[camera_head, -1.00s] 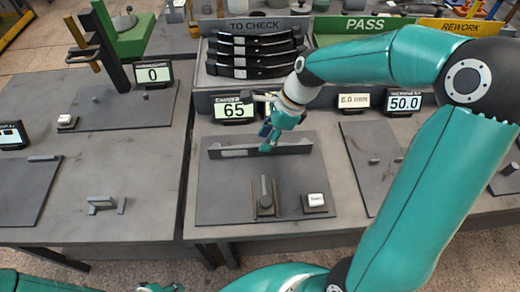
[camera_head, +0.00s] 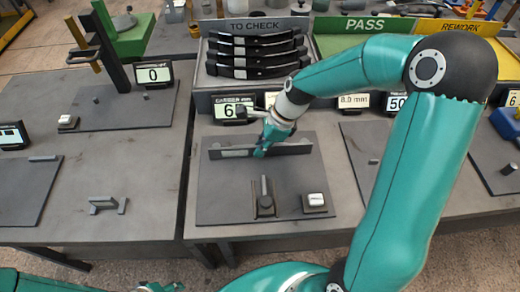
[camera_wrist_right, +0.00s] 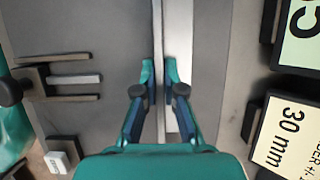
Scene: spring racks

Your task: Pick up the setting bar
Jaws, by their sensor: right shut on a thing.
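The setting bar (camera_head: 294,149) is a long, straight grey bar on edge across the back of the dark plate (camera_head: 225,200) on the middle table. My right gripper (camera_head: 261,152) is down on it near its middle, with the wrist just above. In the right wrist view the bar (camera_wrist_right: 158,40) runs up the picture between the fingertips of my right gripper (camera_wrist_right: 159,92), which are shut on it. I cannot see any gap under the bar. A bit of my left gripper (camera_head: 160,287) shows at the bottom edge of the head view, too cut off to read.
A lever fixture (camera_head: 265,205) and a white button box (camera_head: 315,201) stand on the plate's front part. Behind are number displays (camera_head: 237,108) and a "TO CHECK" bin holding several dark curved springs (camera_head: 255,58).

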